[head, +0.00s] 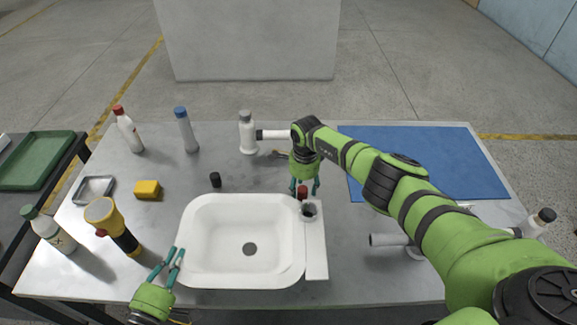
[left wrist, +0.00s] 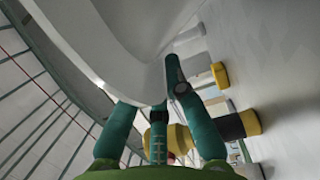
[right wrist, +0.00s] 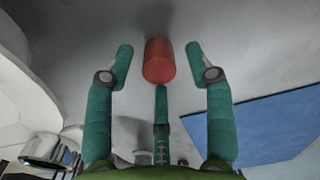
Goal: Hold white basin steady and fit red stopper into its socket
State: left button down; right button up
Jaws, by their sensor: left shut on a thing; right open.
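The white basin (head: 200,255) sits on the metal table, with a dark drain hole in its floor. A strip on its right side carries a round dark socket (head: 309,209). The red stopper (head: 302,192) stands on the table just behind that strip. In the right wrist view the red stopper (right wrist: 159,61) lies between the spread fingers of my right gripper (right wrist: 160,75), which is open and not touching it. My left gripper (head: 175,258) is shut on the basin's front-left rim; the left wrist view shows its fingers against the white basin wall (left wrist: 120,50).
Several bottles line the back. White pipe pieces (head: 388,240) lie right, under my right arm. A blue mat (head: 440,150) covers the back right.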

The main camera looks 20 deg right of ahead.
aim_at(299, 188)
notch_tip(299, 188, up, 9)
jog(key=shift+o, duration=0.5)
jog(key=shift+s+r, duration=0.1)
jog(key=shift+r, duration=0.2)
jog(key=f+n, duration=0.1)
jog(key=f, duration=0.1)
jog(key=f+n, duration=0.1)
jog(key=f, duration=0.1)
jog(key=a+f+n, duration=0.1)
jog(key=f, duration=0.1)
jog(key=shift+w+f, duration=0.1)
jog(key=shift+w, duration=0.25)
jog(key=f, duration=0.3)
jog(key=shift+s+d+f, duration=0.1)
jog(key=shift+s+d, duration=0.3)
jog(key=shift+w+f, duration=0.1)
jog(key=shift+f, duration=0.95)
jog(key=shift+c, duration=0.4)
